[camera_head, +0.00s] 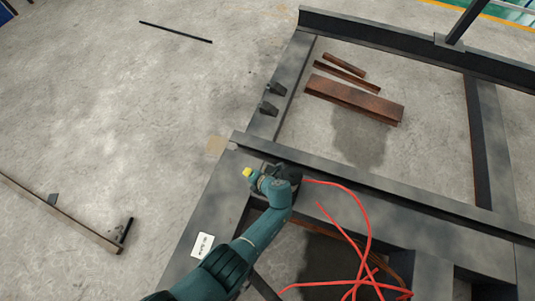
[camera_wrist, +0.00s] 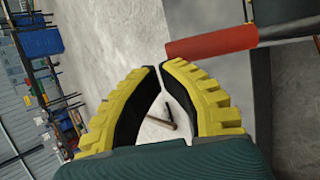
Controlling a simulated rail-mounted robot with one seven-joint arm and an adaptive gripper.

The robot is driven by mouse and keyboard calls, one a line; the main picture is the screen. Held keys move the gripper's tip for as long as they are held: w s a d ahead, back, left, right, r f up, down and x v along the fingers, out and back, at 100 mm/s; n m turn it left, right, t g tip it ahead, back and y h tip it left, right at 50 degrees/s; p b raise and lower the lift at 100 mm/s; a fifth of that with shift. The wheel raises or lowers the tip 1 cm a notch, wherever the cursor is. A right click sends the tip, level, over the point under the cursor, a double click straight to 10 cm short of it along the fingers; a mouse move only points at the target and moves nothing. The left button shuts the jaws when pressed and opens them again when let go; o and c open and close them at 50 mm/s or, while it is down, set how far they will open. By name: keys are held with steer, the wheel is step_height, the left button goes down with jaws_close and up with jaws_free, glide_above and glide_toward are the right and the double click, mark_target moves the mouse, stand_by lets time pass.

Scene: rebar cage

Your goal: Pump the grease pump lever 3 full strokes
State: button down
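The lever's red grip (camera_wrist: 212,43) shows in the wrist view, on a metal rod running off to the right. It lies just beyond and to the right of my gripper's tips (camera_wrist: 161,68). My yellow and black fingers meet or nearly meet at the tips, with nothing seen held between them. Whether a fingertip touches the grip I cannot tell. In the head view my gripper (camera_head: 248,172) shows as a small yellow end beside a dark body (camera_head: 287,172), which seems to be the pump, on the steel frame. The arm partly hides it, and the lever is not clear there.
A red hose (camera_head: 368,225) loops right and down from the dark body across the frame (camera_head: 400,207). Rusty steel pieces (camera_head: 355,98) lie inside the frame. A white label (camera_head: 202,245) is on the near beam. The concrete floor at left is mostly clear.

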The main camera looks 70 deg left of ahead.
steer(key=shift+s+d+f, duration=0.15)
steer(key=shift+s+f, duration=0.05)
steer(key=shift+f, duration=0.15)
steer(key=shift+s+f+b, duration=0.3)
steer(key=shift+f+b, duration=0.1)
steer(key=shift+f, duration=0.05)
steer(key=shift+a, duration=0.2)
steer(key=shift+s+f+b, duration=0.3)
steer(key=shift+f+b, duration=0.15)
steer(key=shift+f, duration=0.15)
